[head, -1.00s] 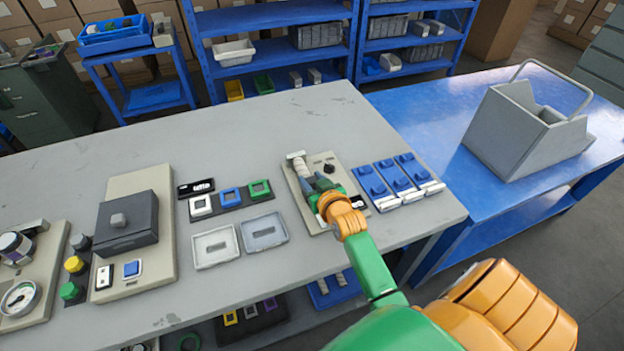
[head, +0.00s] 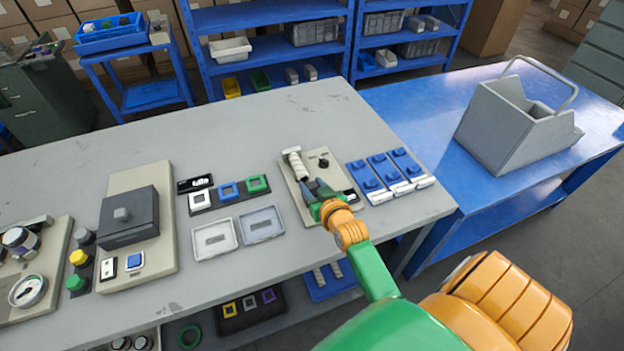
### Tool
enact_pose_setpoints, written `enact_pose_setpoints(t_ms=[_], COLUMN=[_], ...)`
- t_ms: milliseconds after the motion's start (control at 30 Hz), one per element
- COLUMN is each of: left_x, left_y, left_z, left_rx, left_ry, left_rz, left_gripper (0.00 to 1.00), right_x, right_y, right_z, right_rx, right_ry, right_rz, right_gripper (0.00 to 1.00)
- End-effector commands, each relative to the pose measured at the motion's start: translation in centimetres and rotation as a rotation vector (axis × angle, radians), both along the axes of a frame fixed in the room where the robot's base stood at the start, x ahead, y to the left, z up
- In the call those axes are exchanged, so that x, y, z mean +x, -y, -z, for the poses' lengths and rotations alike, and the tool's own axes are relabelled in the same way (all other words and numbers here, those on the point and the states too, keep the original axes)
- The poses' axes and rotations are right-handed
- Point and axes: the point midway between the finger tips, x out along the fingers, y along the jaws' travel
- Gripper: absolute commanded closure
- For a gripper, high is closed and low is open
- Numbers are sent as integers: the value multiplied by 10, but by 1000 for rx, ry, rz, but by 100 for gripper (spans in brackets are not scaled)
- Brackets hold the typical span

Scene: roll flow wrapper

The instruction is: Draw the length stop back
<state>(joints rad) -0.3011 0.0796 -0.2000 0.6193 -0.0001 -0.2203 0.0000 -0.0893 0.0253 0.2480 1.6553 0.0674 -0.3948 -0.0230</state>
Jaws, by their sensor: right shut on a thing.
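A beige plate (head: 290,179) near the right end of the grey table carries a white ribbed roll (head: 298,165) and a black knob (head: 323,162). My right gripper (head: 313,188) is low over the front half of this plate, just in front of the roll. It is shut on a small part there, which fits the length stop. The fingers and wrist hide most of that part. My left gripper is not in view.
Several blue-and-white blocks (head: 379,168) stand close right of the plate. Two shallow trays, one white (head: 214,252) and one grey (head: 262,238), lie to its left. A grey bin (head: 505,130) stands on the blue table. The back of the grey table is clear.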

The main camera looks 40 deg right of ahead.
Motion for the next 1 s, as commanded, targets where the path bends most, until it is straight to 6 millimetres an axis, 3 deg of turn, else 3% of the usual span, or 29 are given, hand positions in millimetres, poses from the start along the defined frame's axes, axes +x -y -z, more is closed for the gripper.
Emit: enact_pose_setpoints(t_ms=[33, 100, 133, 433, 733, 1000], left_x=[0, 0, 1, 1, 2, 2], left_y=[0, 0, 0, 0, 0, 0], left_z=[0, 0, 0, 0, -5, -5], left_rx=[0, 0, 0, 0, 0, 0], left_ry=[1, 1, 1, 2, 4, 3], left_rz=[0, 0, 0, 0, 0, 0], left_gripper=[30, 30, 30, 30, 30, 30], right_x=[-1, -1, -1, -2, -54, -65], right_y=[0, 0, 0, -1, -13, -15], right_z=[3, 2, 2, 0, -20, -26], right_rx=[1, 1, 1, 1, 1, 2], right_ry=[-6, -6, -5, -4, -7, -4], right_rz=[0, 0, 0, 0, 0, 0], right_gripper=[50, 31, 28, 28, 28, 28])
